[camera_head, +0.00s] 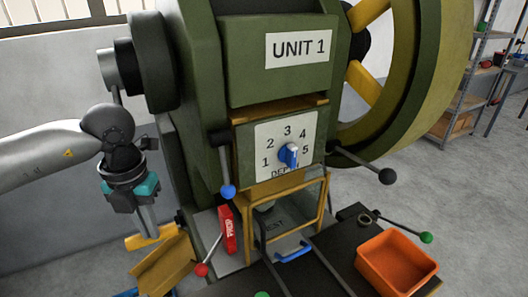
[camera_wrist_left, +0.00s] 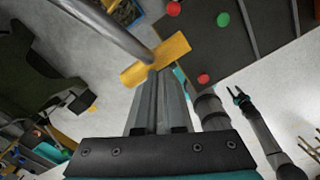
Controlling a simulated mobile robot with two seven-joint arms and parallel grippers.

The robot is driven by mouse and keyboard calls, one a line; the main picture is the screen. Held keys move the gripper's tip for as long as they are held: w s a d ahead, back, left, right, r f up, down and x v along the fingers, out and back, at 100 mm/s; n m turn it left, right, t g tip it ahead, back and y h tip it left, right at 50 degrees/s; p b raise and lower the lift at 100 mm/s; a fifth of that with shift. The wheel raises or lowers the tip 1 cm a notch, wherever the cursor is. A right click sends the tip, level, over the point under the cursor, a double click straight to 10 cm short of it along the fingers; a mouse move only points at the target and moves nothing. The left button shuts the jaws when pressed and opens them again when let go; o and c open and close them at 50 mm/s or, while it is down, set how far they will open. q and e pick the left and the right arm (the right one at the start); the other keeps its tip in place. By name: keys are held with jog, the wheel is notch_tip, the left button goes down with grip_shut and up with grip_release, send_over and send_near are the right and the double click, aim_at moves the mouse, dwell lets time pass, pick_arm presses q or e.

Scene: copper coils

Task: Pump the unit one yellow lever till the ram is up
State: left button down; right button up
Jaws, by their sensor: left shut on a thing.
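The yellow lever handle (camera_head: 150,238) is at the lower left of the head view, left of the green press marked UNIT 1 (camera_head: 298,47). My left gripper (camera_head: 148,232) comes down on it from above and is shut on it. In the left wrist view the yellow handle (camera_wrist_left: 155,60) lies across the tips of my left gripper (camera_wrist_left: 158,75), with a grey rod meeting it. A dark two-pronged shape at the right of the left wrist view may be my right gripper (camera_wrist_left: 238,96); its jaw state is unclear. I cannot make out the ram.
The press front has a depth dial with a blue knob (camera_head: 289,155), a blue-ball lever (camera_head: 228,191) and a black-ball lever (camera_head: 387,176). A red box (camera_head: 227,230) and a red-ball lever (camera_head: 202,270) stand near the handle. An orange bin (camera_head: 397,262) is at right.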

pick_arm(q)
jog(key=s+d+r+p, duration=0.3)
jog(key=s+r+p, duration=0.2)
jog(key=r, duration=0.5)
jog(key=shift+s+r+p, duration=0.25)
jog(key=shift+r+p, duration=0.05)
jog(key=shift+p, duration=0.8)
jog(key=shift+w+a, duration=0.1)
jog(key=shift+w+f+b, duration=0.4)
jog(key=shift+w+b, duration=0.05)
jog(key=shift+b, duration=0.15)
jog(key=f+b, duration=0.1)
jog(key=w+f+b, duration=0.1)
jog(key=f+b, duration=0.1)
jog(key=w+a+f+b, duration=0.1)
jog(key=f+b, duration=0.1)
jog(key=shift+a+f, duration=0.1)
jog(key=shift+f, duration=0.15)
jog(key=shift+s, duration=0.1)
